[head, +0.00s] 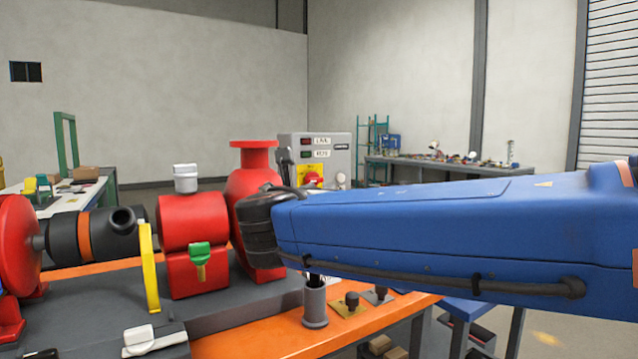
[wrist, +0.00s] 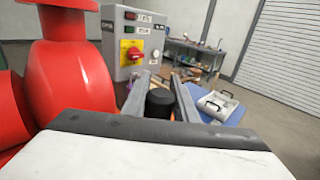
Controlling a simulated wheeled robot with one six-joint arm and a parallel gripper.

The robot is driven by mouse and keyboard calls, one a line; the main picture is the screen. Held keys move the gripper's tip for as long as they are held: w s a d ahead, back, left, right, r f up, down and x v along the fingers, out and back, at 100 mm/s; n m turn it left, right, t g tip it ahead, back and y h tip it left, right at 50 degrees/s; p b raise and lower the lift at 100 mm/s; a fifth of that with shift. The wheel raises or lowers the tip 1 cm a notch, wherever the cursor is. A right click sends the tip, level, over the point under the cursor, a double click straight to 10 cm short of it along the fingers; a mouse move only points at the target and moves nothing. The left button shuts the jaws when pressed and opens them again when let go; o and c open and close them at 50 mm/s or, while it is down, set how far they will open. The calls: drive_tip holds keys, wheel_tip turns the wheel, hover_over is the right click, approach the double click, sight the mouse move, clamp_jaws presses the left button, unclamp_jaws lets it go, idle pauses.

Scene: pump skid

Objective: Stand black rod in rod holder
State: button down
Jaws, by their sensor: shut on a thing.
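My gripper (wrist: 163,84) is shut on the black rod (wrist: 160,103), whose dark round end shows between the two grey fingers in the wrist view. In the head view my blue arm hides the gripper and most of the rod. The rod holder (head: 315,306) is a grey upright cup on the orange bench, just below my arm. A short dark piece (head: 314,279) shows at the cup's mouth, under the arm. It looks like the rod's lower part, but I cannot tell how deep it sits or whether it touches the cup.
A red pump (head: 254,185) and a red block with a green tap (head: 193,225) stand left of the holder. Small black knobs on plates (head: 351,304) sit right of it. A grey control box (head: 325,150) stands behind. A white tray (wrist: 217,106) lies to the right.

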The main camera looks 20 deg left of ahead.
drive_tip(key=shift+f, duration=1.75)
drive_tip(key=c, duration=1.3)
unclamp_jaws()
drive_tip(key=shift+c, duration=0.2)
drive_tip(key=shift+f, duration=0.1)
drive_tip(key=s+d, duration=0.1)
drive_tip(key=s, duration=1.6)
drive_tip(key=shift+s+d, duration=0.15)
drive_tip(key=shift+d, duration=0.05)
